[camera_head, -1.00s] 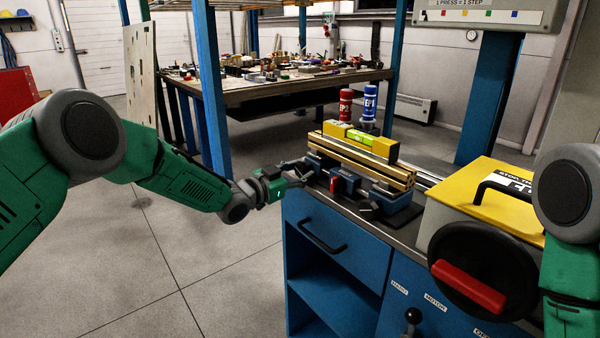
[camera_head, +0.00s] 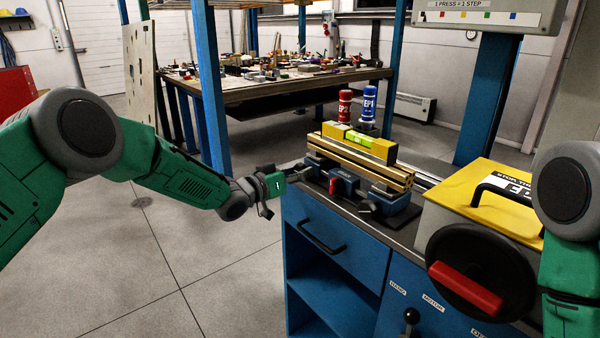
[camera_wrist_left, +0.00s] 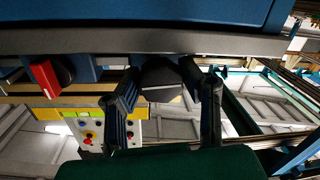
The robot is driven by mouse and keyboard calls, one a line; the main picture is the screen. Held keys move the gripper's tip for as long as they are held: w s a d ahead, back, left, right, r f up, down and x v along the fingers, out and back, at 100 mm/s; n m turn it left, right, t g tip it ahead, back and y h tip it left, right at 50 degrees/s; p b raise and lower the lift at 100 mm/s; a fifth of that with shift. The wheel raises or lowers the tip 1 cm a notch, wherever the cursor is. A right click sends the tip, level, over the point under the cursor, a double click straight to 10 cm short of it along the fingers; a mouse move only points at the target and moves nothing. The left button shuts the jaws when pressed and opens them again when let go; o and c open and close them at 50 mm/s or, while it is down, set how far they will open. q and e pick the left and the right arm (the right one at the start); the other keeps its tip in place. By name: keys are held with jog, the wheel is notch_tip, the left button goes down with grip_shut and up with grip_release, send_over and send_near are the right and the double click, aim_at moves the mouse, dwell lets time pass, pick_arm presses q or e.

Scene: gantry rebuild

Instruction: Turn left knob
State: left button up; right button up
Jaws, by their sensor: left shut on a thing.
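A blue clamping fixture (camera_head: 400,199) stands on the bench and holds brass-coloured bars (camera_head: 362,165). My left gripper (camera_head: 290,178) is at the fixture's left end, its fingers partly hidden in the head view. In the left wrist view, a dark knob (camera_wrist_left: 160,82) on the fixture's front sits between the two fingers of my left gripper (camera_wrist_left: 168,98), which is shut on it. A red knob (camera_head: 335,186) lies to the right of the gripper in the head view; it also shows in the left wrist view (camera_wrist_left: 45,78). My right gripper is out of view.
A yellow level (camera_head: 358,138) lies on the bars; red (camera_head: 345,106) and blue (camera_head: 369,104) bottles stand behind. A yellow-topped box (camera_head: 455,195) stands right, near a black dial with a red bar (camera_head: 465,288). A drawer handle (camera_head: 321,237) projects below. Floor left is clear.

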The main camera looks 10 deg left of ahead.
pick_arm(q)
jog(key=shift+a+n, duration=0.1)
jog(key=shift+n, duration=0.3)
jog(key=o, duration=1.2)
jog(key=shift+w, duration=0.1)
jog(key=v, duration=1.2)
jog(key=shift+a+f, duration=0.1)
